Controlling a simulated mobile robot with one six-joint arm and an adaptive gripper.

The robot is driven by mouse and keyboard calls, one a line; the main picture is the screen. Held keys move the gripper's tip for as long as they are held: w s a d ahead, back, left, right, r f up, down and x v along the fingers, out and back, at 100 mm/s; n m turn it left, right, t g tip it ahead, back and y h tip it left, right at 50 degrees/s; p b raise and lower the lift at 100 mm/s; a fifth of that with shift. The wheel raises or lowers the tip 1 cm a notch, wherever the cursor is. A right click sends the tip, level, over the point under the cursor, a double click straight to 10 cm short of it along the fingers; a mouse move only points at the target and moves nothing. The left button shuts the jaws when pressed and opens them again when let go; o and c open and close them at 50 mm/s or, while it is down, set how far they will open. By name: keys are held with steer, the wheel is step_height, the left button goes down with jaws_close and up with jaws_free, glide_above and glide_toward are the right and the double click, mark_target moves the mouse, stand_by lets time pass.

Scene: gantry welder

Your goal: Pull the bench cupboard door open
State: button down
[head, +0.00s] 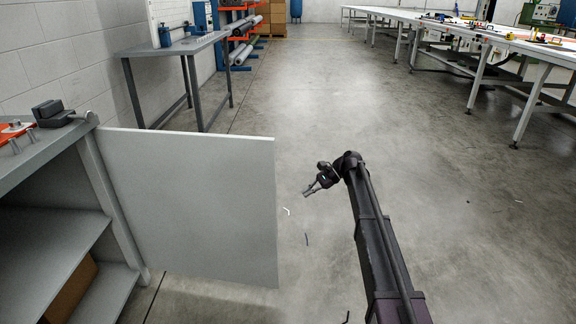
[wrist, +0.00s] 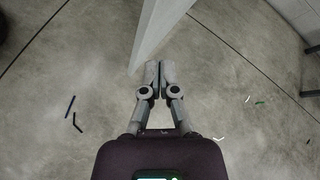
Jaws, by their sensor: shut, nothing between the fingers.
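The bench cupboard door (head: 190,200) is a plain light grey panel at the left of the head view. It stands swung wide out from the bench (head: 100,195), and the shelves inside show. In the wrist view the door (wrist: 158,32) appears as a pale narrow panel just beyond the fingertips. My gripper (head: 307,193) is to the right of the door's free edge in the head view. In the wrist view my gripper (wrist: 155,66) has its fingers together with nothing between them. I cannot tell whether the fingertips touch the door. No handle shows.
A vise (head: 52,113) sits on the bench top, and a brown box (head: 72,290) is inside the cupboard. A grey metal table (head: 185,45) stands behind the door. Long white tables (head: 480,35) line the right. The concrete floor (head: 300,90) between is open, with small scraps.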

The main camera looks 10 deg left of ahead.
steer(key=s+d+f+n+t+h+p, duration=0.2)
steer(key=s+d+h, duration=0.3)
steer(key=s+d, duration=1)
steer(key=s+d+f+n+t+h+p, duration=0.2)
steer(key=s+d+n+h, duration=0.3)
steer(key=s+d, duration=0.9)
steer(key=shift+s+d+t, duration=0.4)
steer(key=shift+d+t, duration=0.45)
steer(key=shift+t, duration=0.05)
